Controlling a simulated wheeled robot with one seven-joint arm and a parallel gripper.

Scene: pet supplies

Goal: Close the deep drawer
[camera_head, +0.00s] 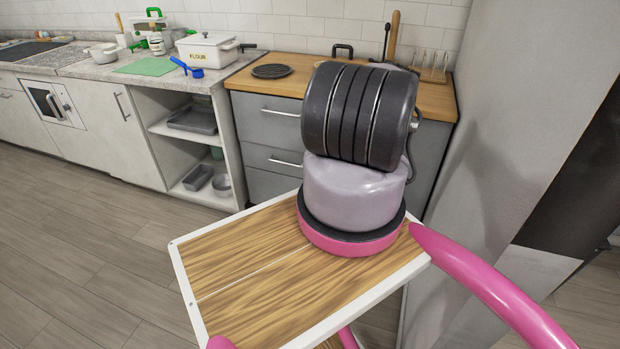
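A grey drawer cabinet (437,144) with a wooden top stands against the back wall. Its upper drawer (262,126) and the drawer below it (258,158) have silver bar handles, and their visible fronts look about flush. A lower front (262,187) shows partly above my wooden deck. My arm covers the cabinet's middle and right front, so I cannot tell which drawer is the deep one or whether a hidden part stands out. My gripper is not in view; only the thick dark and lavender arm links show.
An open shelf unit (233,165) holding trays and pots stands left of the cabinet. The counter above carries a white flour box (207,50), a blue scoop (187,68) and a green mat (146,66). A tall grey panel (500,120) stands close on the right. Wooden floor at left is clear.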

